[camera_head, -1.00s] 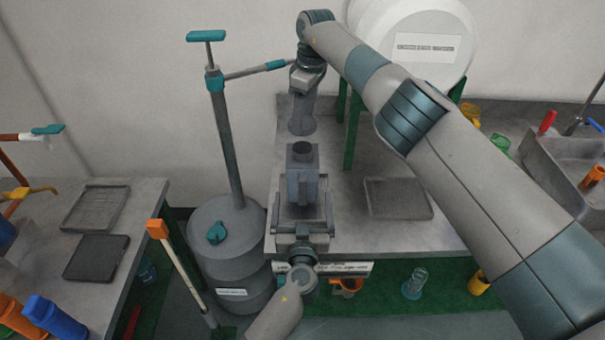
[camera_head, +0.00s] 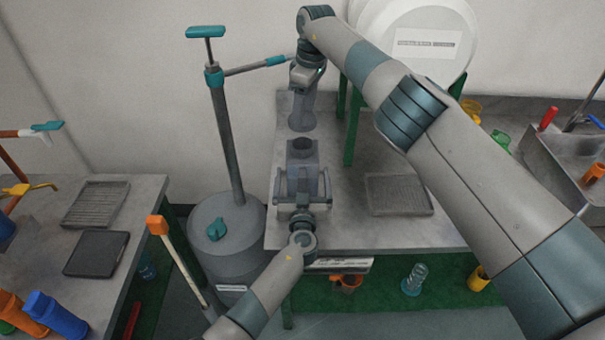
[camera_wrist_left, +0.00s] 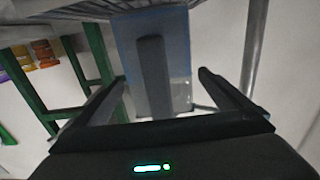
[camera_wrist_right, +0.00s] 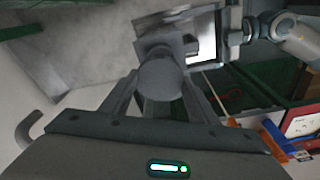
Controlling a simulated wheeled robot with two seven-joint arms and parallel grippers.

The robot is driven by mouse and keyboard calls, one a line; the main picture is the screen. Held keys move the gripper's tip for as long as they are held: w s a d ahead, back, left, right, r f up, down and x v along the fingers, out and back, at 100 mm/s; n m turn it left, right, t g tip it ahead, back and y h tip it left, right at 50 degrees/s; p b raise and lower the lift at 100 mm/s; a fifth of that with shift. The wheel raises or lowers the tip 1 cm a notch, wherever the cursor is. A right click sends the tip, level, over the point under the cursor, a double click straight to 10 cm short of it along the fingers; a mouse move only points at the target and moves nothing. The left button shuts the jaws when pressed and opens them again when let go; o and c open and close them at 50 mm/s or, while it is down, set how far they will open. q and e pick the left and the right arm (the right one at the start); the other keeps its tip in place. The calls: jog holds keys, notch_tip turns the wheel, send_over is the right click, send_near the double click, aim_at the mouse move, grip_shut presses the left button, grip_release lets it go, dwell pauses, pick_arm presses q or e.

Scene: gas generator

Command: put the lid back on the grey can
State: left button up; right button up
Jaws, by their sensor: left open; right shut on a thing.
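The grey can (camera_head: 303,175) is box-shaped, with a round dark opening on top, and stands upright on the bench. My left gripper (camera_head: 302,203) is at the can's near side. In the left wrist view its open fingers (camera_wrist_left: 155,95) lie either side of a dark upright bar, probably the can's handle (camera_wrist_left: 153,75). My right gripper (camera_head: 303,88) is behind the can. In the right wrist view it is shut on a round grey piece that looks like the lid (camera_wrist_right: 160,82).
A flat grated tray (camera_head: 398,195) lies right of the can. A grey drum (camera_head: 228,235) with a tall teal-handled pump stands left of the bench. A white tank (camera_head: 425,40) on green legs is behind. My right arm crosses over the bench's right side.

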pick_arm(q)
jog(key=shift+w, duration=1.85)
jog(key=shift+c, duration=0.6)
jog(key=c, duration=1.5)
jog(key=shift+o, duration=0.2)
pick_arm(e)
jog(key=shift+s+f, duration=0.1)
jog(key=shift+f, duration=2.35)
